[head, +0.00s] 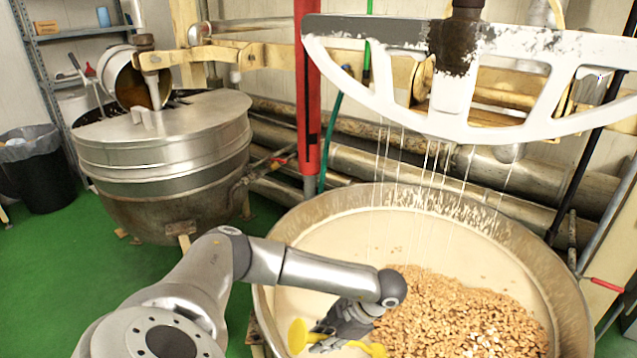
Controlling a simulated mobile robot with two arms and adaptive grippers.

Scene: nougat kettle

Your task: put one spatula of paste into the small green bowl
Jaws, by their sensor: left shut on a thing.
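The large round kettle (560,270) holds pale cream paste (330,235), with a heap of brown nuts (465,315) on its right side. My left gripper (330,338) is over the near left part of the kettle. It is shut on a yellow tool, which looks like the spatula (297,336); yellow shows on both sides of the fingers. The fingers hide its middle. Whether it touches the paste, or carries any, I cannot tell. The small green bowl is not visible. My right gripper is not in view.
A white mixing arm (470,110) hangs above the kettle, with pale strands running down from it. A red post (308,90) stands behind the rim. A second steel kettle (165,150) and a black bin (38,170) stand left. Green floor (50,270) is clear at left.

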